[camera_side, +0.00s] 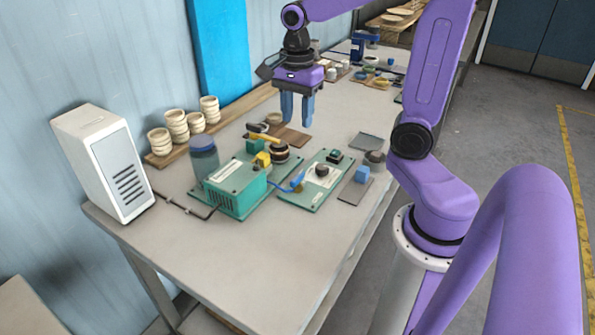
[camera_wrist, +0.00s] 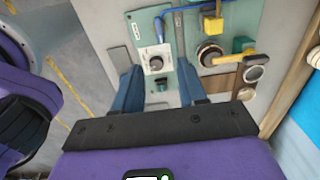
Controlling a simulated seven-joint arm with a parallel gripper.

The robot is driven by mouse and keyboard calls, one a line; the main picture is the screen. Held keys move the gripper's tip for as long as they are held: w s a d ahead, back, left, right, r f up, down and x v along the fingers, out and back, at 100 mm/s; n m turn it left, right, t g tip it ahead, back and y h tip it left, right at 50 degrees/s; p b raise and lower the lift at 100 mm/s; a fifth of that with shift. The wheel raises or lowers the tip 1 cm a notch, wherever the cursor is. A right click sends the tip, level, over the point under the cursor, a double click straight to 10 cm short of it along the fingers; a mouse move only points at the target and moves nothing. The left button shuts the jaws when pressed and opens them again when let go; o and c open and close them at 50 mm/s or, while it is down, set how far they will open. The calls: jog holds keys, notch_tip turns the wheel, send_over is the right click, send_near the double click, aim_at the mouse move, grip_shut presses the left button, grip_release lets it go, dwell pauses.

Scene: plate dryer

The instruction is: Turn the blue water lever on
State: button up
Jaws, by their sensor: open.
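In the wrist view the blue handle (camera_wrist: 159,29) lies at the panel's upper edge, with the blue line (camera_wrist: 195,8) curving right. Whether it is on or off I cannot tell. My gripper (camera_side: 297,121) hangs above the table behind the panel, its blue fingers apart and empty, clear of the lever.
A yellow lever (camera_side: 263,136) and a dark round knob (camera_side: 280,153) stand behind the box. A jar (camera_side: 204,158) is left of them. A white unit (camera_side: 105,162) stands far left. The front table is clear.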

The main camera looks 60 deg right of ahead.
aim_at(298, 175)
notch_tip(298, 175, down, 16)
jog(key=shift+f, duration=0.2)
dwell(0.4)
jog(key=shift+c, duration=0.3)
grip_shut()
